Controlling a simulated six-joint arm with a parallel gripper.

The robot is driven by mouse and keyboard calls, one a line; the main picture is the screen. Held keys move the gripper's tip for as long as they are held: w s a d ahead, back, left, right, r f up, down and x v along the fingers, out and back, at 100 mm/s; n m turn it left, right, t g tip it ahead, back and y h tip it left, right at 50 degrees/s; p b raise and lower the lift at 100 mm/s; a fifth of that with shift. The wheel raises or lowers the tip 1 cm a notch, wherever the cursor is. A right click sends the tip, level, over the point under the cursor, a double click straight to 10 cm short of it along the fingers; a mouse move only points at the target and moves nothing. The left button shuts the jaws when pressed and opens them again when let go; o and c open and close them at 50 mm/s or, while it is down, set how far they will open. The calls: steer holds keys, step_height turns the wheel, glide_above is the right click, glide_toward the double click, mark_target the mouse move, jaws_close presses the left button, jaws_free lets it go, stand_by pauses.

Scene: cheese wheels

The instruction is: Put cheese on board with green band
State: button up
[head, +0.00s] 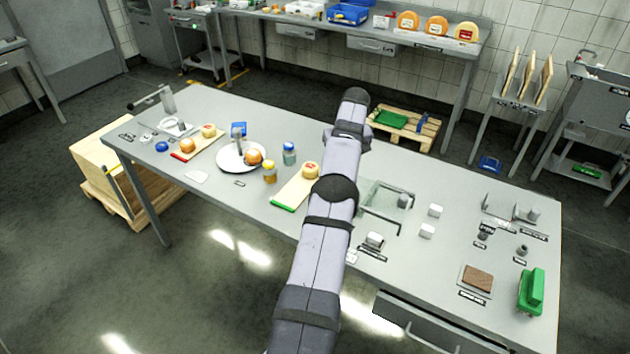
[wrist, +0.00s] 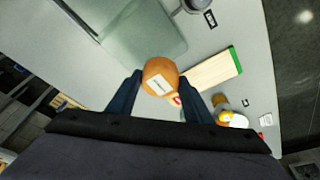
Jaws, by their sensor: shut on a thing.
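In the wrist view my gripper (wrist: 160,78) is shut on an orange cheese wheel (wrist: 160,72) with a white label. The wheel appears above the table beside the board with the green band (wrist: 212,70). In the head view that board (head: 291,193) lies mid-table, with its green band at the front end. A yellow cheese wheel (head: 310,169) with a red label sits on its far end. In the wrist view a bit of red label shows below the held wheel. My arm hides the gripper and held wheel in the head view.
Left of the board stand a yellow jar (head: 269,174), a blue-lidded jar (head: 289,158) and a white plate (head: 232,160) with an orange wheel. A red-banded board (head: 183,155) holds two wheels farther left. A glass panel (head: 375,194) and white blocks lie right of my arm.

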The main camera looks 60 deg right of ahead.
steer(key=b, duration=0.2)
glide_above(291, 193)
steer(key=s+a, duration=0.1)
steer(key=shift+a+f+p, duration=0.1)
steer(key=shift+f+p, duration=1.45)
steer(key=shift+f, duration=3.2)
steer(key=shift+f, duration=0.1)
steer(key=o, duration=1.1)
steer(key=shift+r, duration=0.2)
steer(key=b+v, duration=0.3)
steer(key=v, duration=0.9)
steer(key=shift+f, duration=0.1)
